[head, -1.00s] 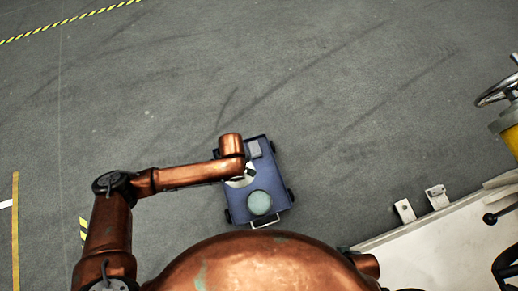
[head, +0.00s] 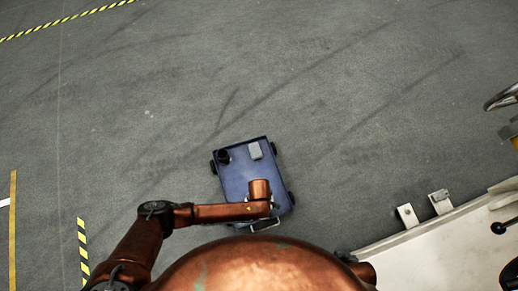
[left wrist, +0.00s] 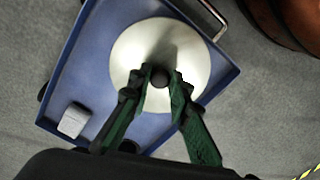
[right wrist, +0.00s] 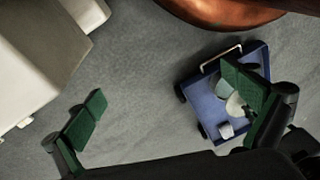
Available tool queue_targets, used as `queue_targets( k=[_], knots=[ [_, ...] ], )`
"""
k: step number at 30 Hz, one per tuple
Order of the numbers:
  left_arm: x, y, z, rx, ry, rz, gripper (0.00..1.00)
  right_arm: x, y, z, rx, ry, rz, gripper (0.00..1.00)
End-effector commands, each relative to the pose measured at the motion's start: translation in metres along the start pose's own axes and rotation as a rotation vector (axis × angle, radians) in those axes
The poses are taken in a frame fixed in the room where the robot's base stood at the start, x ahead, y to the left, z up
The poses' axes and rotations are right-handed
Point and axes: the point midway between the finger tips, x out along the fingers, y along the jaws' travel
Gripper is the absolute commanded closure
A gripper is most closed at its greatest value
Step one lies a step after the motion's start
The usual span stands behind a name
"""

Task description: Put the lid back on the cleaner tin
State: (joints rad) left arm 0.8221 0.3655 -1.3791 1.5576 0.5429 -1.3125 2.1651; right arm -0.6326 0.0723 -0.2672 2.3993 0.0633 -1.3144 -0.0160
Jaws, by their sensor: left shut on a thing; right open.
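In the left wrist view the pale, round lid (left wrist: 128,52) has a dark knob in its middle, and my left gripper (left wrist: 161,77) is shut on that knob. The lid also shows in the right wrist view (right wrist: 236,106). I cannot tell whether lid and tin touch. My right gripper (right wrist: 168,95) is open and empty.
The blue wheeled cart (head: 236,180) has a raised rim and a handle at its near end. A grey block (head: 254,150) and a black round thing (head: 223,156) stand at its far end. A pale bench (head: 440,232) is at the right. Open floor surrounds the cart.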

Motion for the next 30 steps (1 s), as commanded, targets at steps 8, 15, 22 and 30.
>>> queue_targets(
  k=[8,15,22,30],
  knots=[
    [0.011,-0.001,0.0,0.0,-0.001,-0.003,1.0,0.024,-0.009,-0.013,-0.003,0.067,-0.03,0.0],
    [0.018,-0.001,0.0,0.001,-0.002,-0.002,1.0,0.041,-0.016,-0.024,-0.002,0.129,-0.053,0.0],
    [0.027,-0.001,0.0,0.001,-0.002,-0.003,1.0,0.059,-0.024,-0.035,0.001,0.197,-0.079,0.0],
    [0.036,-0.001,0.0,0.001,-0.002,-0.002,1.0,0.079,-0.033,-0.049,0.012,0.28,-0.107,0.0]
  ],
)
